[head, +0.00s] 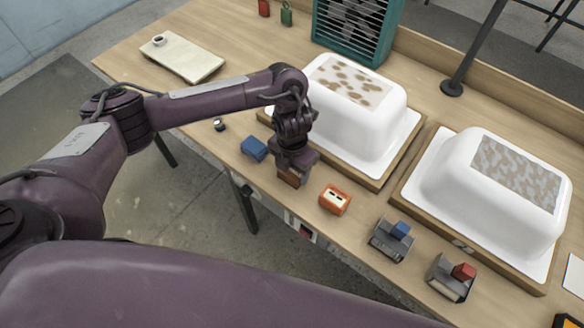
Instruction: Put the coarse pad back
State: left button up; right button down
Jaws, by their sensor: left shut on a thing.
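My left gripper (292,168) points down over the front part of the bench, left of the orange block. It is shut on a small brown block (289,179), most likely the coarse pad; the gripper hides most of it. I cannot tell whether the pad touches the bench top. A grey holder with a blue block (392,239) and another grey holder with a red block (451,277) stand to the right along the front edge. My right gripper is not in view.
Two white tub shells, one with brown patches (385,125) and one with grey patches (455,180), stand on wooden bases behind. A blue block (253,149) lies left of the gripper, an orange block (335,200) right. A black post (475,50) rises behind.

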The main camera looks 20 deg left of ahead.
aim_at(292, 171)
pick_arm(q)
jog(key=o, duration=1)
jog(key=shift+r+p, duration=0.4)
jog(key=shift+p, duration=0.05)
jog(key=shift+r+p, duration=0.9)
jog(key=shift+r, duration=4.85)
